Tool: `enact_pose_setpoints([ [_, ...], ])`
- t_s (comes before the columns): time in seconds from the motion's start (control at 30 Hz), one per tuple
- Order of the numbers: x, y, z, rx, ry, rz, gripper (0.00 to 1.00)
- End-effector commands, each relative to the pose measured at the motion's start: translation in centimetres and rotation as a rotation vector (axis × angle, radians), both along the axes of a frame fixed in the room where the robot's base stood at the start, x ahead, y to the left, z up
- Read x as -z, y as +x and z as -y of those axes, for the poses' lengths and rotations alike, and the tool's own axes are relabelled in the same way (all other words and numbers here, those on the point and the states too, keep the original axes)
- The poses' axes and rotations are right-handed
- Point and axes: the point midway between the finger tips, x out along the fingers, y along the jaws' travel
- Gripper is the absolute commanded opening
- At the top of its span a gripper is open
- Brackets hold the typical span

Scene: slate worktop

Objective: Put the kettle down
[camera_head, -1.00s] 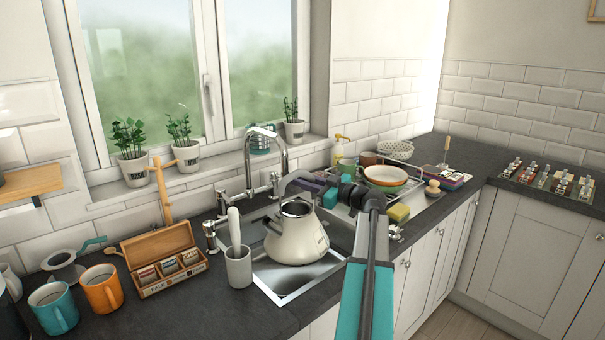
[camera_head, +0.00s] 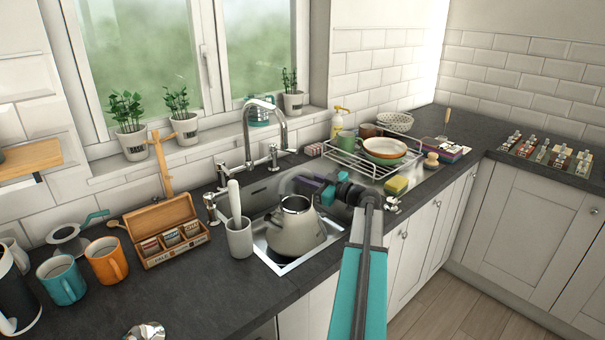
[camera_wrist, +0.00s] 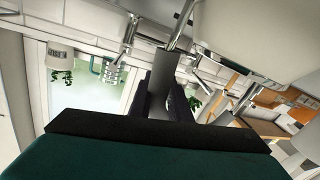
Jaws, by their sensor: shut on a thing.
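The pale kettle (camera_head: 293,234) is upright with its open top up, inside the left part of the metal sink (camera_head: 273,262). I cannot tell whether its base touches the sink floor. My gripper (camera_head: 304,186) is shut on the kettle's handle above the opening; the grip itself is partly hidden by the wrist. In the wrist view, a large smooth pale surface at the upper right looks like the kettle's body (camera_wrist: 270,35), close to the dark fingers (camera_wrist: 163,85).
The tap (camera_head: 272,125) arches behind the kettle. A grey utensil pot (camera_head: 239,238) stands at the sink's left edge, beside a wooden tea box (camera_head: 168,236) and mugs. A dish rack (camera_head: 352,160) and yellow sponge (camera_head: 396,185) are at right.

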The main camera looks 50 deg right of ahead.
Motion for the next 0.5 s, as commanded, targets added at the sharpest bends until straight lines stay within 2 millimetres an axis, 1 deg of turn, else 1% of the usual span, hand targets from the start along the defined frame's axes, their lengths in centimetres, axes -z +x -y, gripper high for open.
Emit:
enact_pose_setpoints([
  [0.03,-0.3,0.0,0.0,0.000,0.003,0.005,0.00],
  [0.3,-0.3,0.2,-0.1,-0.001,0.004,0.004,0.00],
  [0.5,-0.4,1.6,-0.2,-0.002,0.004,0.004,0.00],
])
